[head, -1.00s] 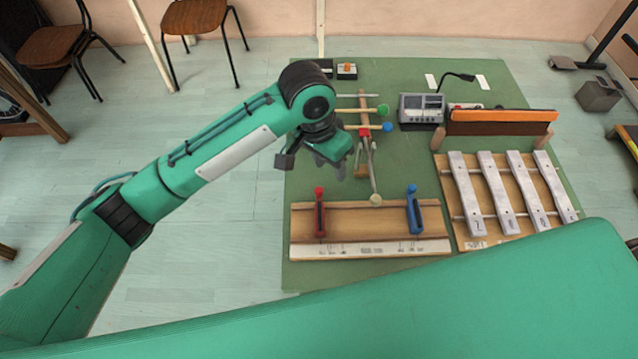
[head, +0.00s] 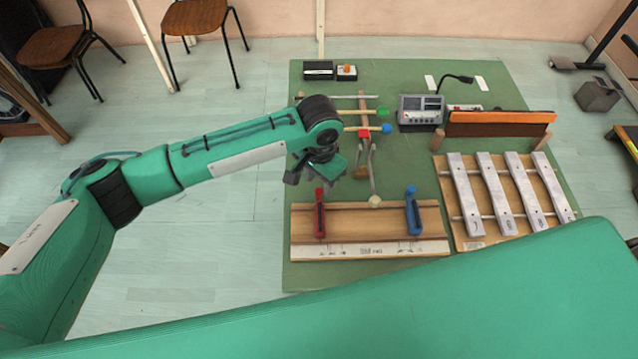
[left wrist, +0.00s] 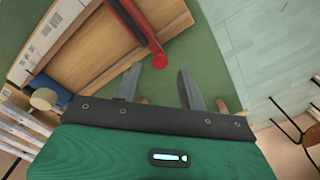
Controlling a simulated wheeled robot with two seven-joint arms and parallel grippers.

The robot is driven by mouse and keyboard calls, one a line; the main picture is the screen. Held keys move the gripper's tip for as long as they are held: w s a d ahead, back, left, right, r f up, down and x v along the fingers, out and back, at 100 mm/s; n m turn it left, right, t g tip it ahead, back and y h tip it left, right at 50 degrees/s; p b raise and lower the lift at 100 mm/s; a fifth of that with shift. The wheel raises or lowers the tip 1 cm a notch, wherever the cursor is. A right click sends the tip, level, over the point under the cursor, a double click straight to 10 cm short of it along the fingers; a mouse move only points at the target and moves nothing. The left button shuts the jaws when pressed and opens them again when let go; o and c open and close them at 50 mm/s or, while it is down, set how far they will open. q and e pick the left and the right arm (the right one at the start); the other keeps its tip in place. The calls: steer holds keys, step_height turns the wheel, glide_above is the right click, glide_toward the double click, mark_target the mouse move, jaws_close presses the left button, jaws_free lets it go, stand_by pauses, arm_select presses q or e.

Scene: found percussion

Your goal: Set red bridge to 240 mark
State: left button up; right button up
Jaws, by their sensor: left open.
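The red bridge (head: 319,213) stands upright near the left end of a wooden board (head: 365,221). A white scale strip (head: 370,250) with small marks runs along the board's front edge; its numbers are too small to read. The blue bridge (head: 413,211) stands near the board's right end. My left gripper (head: 322,180) hangs just behind the red bridge in the head view. In the left wrist view its two fingers (left wrist: 160,80) are apart and empty, with the red bridge (left wrist: 135,28) just beyond them. My right gripper does not show.
Mallets on a rack (head: 364,135) lie behind the board. A grey meter (head: 420,110) and an orange-topped block (head: 500,117) stand farther back. Metal bars on a frame (head: 495,190) lie to the right. My green arm covers the front. Green mat (head: 300,275) is bare at the front left.

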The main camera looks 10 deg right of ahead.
mark_target(320, 191)
arm_select(q)
step_height(320, 191, down, 3)
steer(key=shift+r, duration=0.1)
steer(key=shift+f, duration=0.2)
jaws_close()
steer(key=shift+d+r, duration=0.1)
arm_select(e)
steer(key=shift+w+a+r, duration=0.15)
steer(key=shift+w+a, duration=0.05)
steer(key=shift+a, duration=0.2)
